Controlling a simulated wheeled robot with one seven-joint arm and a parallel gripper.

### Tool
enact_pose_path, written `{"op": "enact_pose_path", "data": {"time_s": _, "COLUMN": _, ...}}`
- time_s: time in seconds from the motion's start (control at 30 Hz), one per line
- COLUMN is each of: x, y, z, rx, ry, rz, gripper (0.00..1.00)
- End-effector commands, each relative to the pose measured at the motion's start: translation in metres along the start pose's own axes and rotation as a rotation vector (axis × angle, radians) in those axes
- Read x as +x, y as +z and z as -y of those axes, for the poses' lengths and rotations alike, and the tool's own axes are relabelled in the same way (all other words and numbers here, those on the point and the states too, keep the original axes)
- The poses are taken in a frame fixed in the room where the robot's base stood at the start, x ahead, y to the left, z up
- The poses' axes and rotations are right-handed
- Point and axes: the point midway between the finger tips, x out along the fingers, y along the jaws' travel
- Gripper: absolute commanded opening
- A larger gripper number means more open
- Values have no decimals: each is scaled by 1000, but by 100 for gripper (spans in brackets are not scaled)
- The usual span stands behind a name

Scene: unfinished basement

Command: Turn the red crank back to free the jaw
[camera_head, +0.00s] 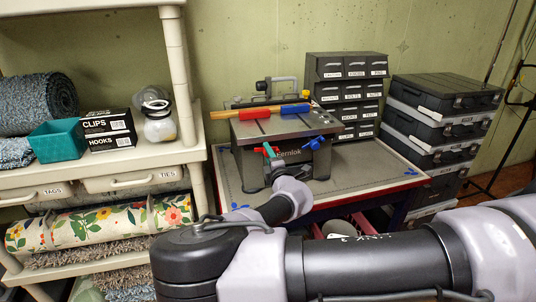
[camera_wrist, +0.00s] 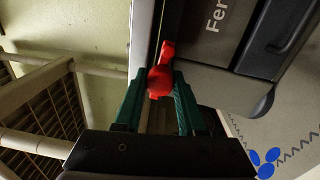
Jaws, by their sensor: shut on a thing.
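The red crank (camera_wrist: 162,72) shows in the wrist view on the front of a dark machine marked "Fernlok" (camera_head: 290,158). My gripper (camera_wrist: 160,84) has green fingers, one on each side of the crank's red knob, shut on it. In the head view my gripper (camera_head: 270,150) is at the machine's front left, with a bit of red between the fingertips. Most of the crank is hidden there by the gripper and wrist. A blue handle (camera_head: 314,143) is to its right on the same front. I cannot make out the jaw.
The machine stands on a workbench (camera_head: 366,172). A blue-handled tool (camera_head: 293,109) and a wooden-looking strip (camera_head: 228,114) lie on its top. A labelled drawer cabinet (camera_head: 347,97) and stacked black cases (camera_head: 440,115) stand right. A beige shelf (camera_head: 150,153) is close on the left.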

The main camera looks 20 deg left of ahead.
Motion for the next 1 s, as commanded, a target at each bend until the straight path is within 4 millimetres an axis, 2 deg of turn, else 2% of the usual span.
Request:
{"op": "enact_pose_path", "data": {"time_s": 0.4, "x": 0, "y": 1, "z": 1, "rx": -172, "ry": -2, "rz": -7, "gripper": 0}}
{"op": "enact_pose_path", "data": {"time_s": 0.93, "x": 0, "y": 1, "z": 0, "rx": -191, "ry": -1, "rz": -8, "gripper": 0}}
{"op": "enact_pose_path", "data": {"time_s": 0.97, "x": 0, "y": 1, "z": 0, "rx": -191, "ry": -1, "rz": -8, "gripper": 51}}
{"op": "enact_pose_path", "data": {"time_s": 1.0, "x": 0, "y": 0, "z": 0, "rx": -191, "ry": -1, "rz": -8, "gripper": 66}}
